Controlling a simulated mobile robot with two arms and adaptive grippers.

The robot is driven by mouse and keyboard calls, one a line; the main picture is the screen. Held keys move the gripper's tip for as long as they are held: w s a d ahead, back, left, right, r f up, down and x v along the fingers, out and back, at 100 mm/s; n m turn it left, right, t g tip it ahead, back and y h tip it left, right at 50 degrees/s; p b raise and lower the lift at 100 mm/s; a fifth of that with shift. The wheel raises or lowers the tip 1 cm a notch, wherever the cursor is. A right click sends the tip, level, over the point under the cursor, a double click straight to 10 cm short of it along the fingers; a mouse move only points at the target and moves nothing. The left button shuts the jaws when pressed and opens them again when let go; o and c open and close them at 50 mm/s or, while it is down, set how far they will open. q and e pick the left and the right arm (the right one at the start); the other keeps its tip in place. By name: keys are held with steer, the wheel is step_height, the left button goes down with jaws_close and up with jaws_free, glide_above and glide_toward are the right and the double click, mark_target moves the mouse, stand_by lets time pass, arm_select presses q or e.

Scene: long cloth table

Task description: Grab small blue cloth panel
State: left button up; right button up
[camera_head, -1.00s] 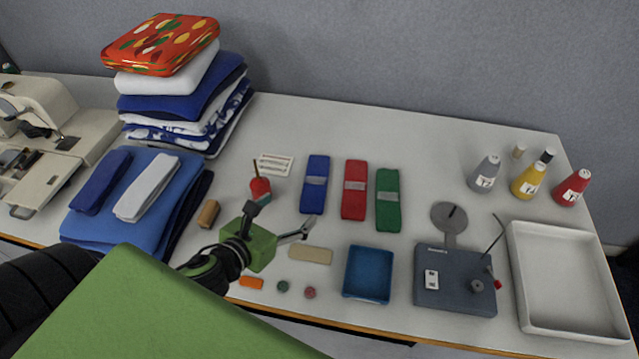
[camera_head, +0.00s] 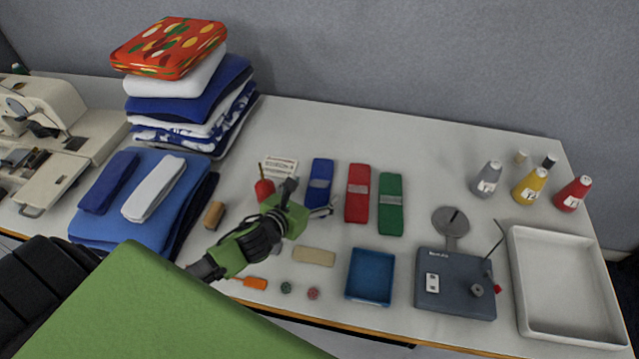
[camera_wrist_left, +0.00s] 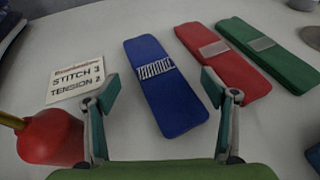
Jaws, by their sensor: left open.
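The small blue cloth panel (camera_head: 320,183) lies flat on the table, a folded strip with a pale band around its middle. It is leftmost of three strips and also shows in the left wrist view (camera_wrist_left: 167,95). My left gripper (camera_head: 311,208) is at the near end of the blue panel. In the left wrist view my left gripper (camera_wrist_left: 164,92) is open and empty, its fingers spread to either side of the panel's near half. Whether they touch it cannot be told. My right gripper is in neither view.
A red strip (camera_head: 357,193) and a green strip (camera_head: 391,203) lie right of the blue one. A printed card (camera_head: 281,168) and a red pincushion-like object (camera_head: 264,191) are to its left. A blue tray (camera_head: 370,276) is nearer the table's front edge.

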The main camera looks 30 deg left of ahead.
arm_select(q)
steer(key=shift+x, duration=0.95)
steer(key=shift+s, duration=0.1)
steer(key=shift+f, duration=0.1)
steer(key=c, duration=1.3)
steer(key=shift+c, duration=0.3)
